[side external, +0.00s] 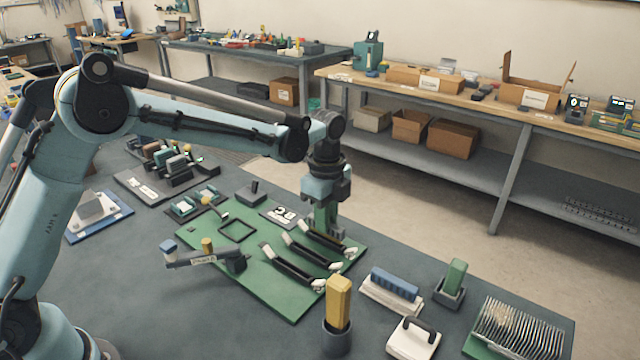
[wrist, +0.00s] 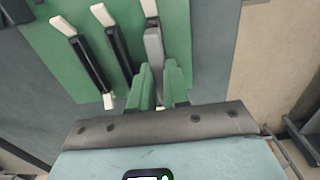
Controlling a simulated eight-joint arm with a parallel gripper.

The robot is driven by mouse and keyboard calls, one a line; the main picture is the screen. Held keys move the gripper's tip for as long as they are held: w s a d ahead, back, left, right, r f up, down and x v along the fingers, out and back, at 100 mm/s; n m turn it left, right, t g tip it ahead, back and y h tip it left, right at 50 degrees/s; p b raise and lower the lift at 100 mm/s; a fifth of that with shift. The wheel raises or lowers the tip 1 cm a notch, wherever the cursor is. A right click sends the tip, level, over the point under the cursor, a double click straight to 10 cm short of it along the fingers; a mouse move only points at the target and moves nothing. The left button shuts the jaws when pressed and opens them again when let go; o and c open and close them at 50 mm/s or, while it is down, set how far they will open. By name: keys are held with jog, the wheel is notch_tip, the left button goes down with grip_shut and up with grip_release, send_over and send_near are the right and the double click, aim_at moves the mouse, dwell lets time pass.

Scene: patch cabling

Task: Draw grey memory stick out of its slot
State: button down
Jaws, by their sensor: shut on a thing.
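The grey memory stick (wrist: 154,48) is a long narrow bar in the wrist view, lined up with the slot farthest right on the green board (wrist: 60,60). My gripper (wrist: 160,84) has its green fingers shut on it near the stick's lower end in that view. In the side view my gripper (side external: 328,226) points down over the far slot of the board (side external: 290,310). The fingers and the angle hide how deep the stick sits in its slot. White latches (wrist: 149,8) show at the slot ends.
Two other black slots (side external: 294,271) lie parallel beside it, with white end latches. Around the board stand a yellow block in a dark holder (side external: 338,298), a blue-topped brush (side external: 392,284), a green block (side external: 455,275) and a wire rack (side external: 512,328).

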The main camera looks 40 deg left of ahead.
jog(key=shift+r, duration=1.25)
